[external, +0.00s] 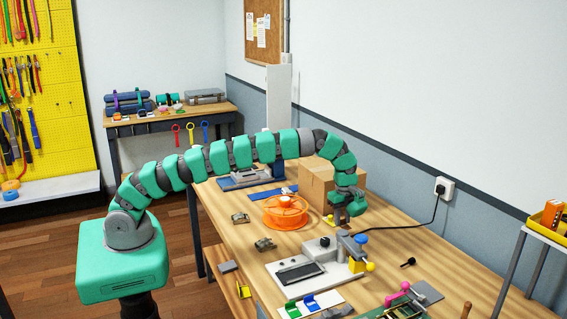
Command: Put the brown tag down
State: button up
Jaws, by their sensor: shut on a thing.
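My gripper (336,220) is at the end of the teal arm, low over the wooden workbench (225,232), between the orange spool and the grey device. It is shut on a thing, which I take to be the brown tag. A small yellow patch shows beside the fingertips. I cannot tell whether the held thing touches the bench.
An orange spool (286,212) lies just left of my gripper, and a cardboard box (316,184) stands behind. A grey device (312,265) with a blue-topped post is in front. A black cable (415,222) crosses the bench to a wall socket. Bare wood lies to the right.

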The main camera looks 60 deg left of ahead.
aim_at(343, 224)
jog(key=shift+w+f, duration=0.1)
jog(key=shift+f, duration=1.75)
jog(key=o, duration=0.9)
jog(key=shift+o, duration=0.2)
jog(key=shift+r, duration=0.1)
notch_tip(343, 224, up, 12)
